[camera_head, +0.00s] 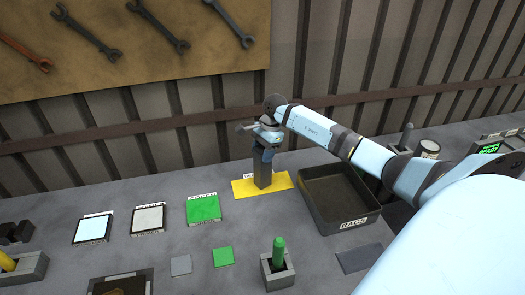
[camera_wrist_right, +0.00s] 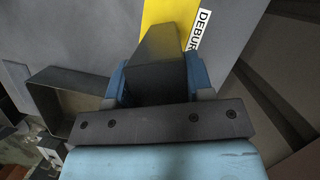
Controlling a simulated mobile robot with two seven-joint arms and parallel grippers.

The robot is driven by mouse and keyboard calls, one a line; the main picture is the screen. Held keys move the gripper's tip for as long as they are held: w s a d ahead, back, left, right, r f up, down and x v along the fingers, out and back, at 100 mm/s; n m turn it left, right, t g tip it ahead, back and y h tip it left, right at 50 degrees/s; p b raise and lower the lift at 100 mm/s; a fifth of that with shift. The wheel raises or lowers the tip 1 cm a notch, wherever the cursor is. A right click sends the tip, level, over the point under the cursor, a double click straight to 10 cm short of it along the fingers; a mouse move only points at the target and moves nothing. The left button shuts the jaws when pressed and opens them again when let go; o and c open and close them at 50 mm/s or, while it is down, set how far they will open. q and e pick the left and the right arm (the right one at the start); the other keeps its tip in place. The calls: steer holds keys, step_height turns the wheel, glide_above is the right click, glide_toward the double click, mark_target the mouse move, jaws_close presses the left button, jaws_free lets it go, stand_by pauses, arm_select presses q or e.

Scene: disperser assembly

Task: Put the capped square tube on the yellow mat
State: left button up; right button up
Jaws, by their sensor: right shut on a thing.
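The square tube (camera_head: 263,173) is dark grey and upright, with its lower end at the middle of the yellow mat (camera_head: 241,190). I cannot tell whether it touches the mat or is just above it. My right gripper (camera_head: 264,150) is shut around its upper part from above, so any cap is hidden. In the right wrist view the tube (camera_wrist_right: 160,52) lies between the blue fingers of the gripper (camera_wrist_right: 157,78), with the yellow mat (camera_wrist_right: 165,12) and its partly hidden label beyond. My left gripper is not in view.
A dark tray labelled RAGS (camera_head: 340,212) stands just right of the mat. A green pad (camera_head: 203,208) and a pale grey pad (camera_head: 148,219) lie to the left. A grey block with a green peg (camera_head: 279,256) stands in front. A ribbed wall rises behind.

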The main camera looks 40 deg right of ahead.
steer(key=shift+r, duration=0.15)
steer(key=o, duration=0.9)
steer(key=b+v, duration=0.2)
steer(key=v, duration=1)
